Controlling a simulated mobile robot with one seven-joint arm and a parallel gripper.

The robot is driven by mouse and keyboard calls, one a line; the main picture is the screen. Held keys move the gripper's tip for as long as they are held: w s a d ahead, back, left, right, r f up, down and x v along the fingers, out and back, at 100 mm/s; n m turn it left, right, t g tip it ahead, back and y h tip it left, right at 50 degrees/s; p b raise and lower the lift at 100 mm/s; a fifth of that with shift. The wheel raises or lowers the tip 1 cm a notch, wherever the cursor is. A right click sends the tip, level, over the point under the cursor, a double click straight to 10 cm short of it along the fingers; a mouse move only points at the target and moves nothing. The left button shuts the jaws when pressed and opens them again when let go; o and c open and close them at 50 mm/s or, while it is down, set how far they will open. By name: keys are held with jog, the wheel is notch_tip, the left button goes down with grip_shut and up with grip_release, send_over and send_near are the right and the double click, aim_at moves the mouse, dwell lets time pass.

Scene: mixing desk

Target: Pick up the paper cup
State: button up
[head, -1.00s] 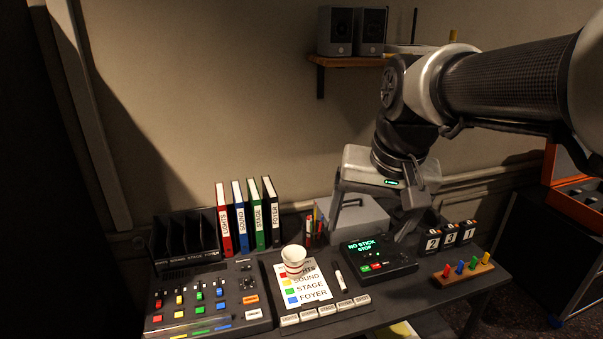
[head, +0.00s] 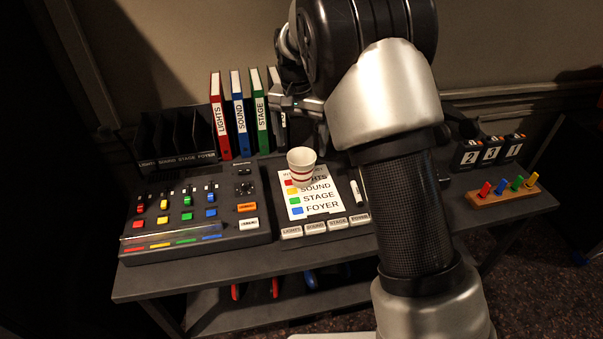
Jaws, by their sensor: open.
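The paper cup (head: 301,162) is white with dark red bands. It stands upright on the printed colour-label sheet (head: 318,207), covering part of its upper left. My gripper (head: 303,130) shows just above and behind the cup in the picture, in front of the binders. It is open and appears empty. My arm hides part of it, and its fingertips are hard to make out. I see no contact with the cup.
A mixing console (head: 195,220) lies left of the cup. Upright binders (head: 239,115) and a black file rack (head: 175,143) stand behind. A marker (head: 357,193) lies right of the sheet. Flip numbers (head: 487,153) and a wooden peg block (head: 502,193) are at the right.

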aim_at(302, 156)
jog(key=f, duration=0.3)
jog(key=f+b, duration=0.1)
jog(key=f, duration=0.1)
jog(key=shift+w+d+f, duration=0.15)
jog(key=shift+w+f, duration=0.15)
jog(key=shift+w, duration=0.05)
notch_tip(302, 156, down, 5)
jog(key=shift+w+f+b, duration=0.1)
jog(key=shift+w+b, duration=0.05)
jog(key=shift+b, duration=0.7)
jog(key=shift+c, duration=0.4)
jog(key=c, duration=1)
